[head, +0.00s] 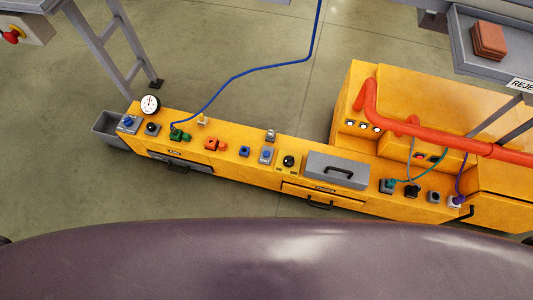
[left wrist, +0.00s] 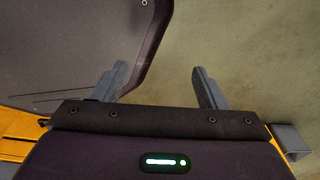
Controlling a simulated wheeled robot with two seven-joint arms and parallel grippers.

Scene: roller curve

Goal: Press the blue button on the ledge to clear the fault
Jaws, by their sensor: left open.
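A long yellow ledge (head: 222,159) runs across the head view. Blue parts sit on it in three places: a blue button on a grey box at the left end (head: 129,121), a small blue block near the middle (head: 244,151), and a blue button on a pale grey plate beside it (head: 266,154). I cannot tell from the picture which one clears the fault. My left gripper (left wrist: 158,70) shows in the left wrist view, its two grey fingers wide apart with nothing between them. It is not in the head view. My right gripper is not in view.
The ledge also holds a round gauge (head: 150,104), green (head: 180,135) and orange (head: 213,144) fittings, a black knob (head: 289,160) and a grey lidded box (head: 337,170). A blue hose (head: 246,72) hangs to the ledge. Red pipe (head: 425,132) lies at right. Handles protrude in front.

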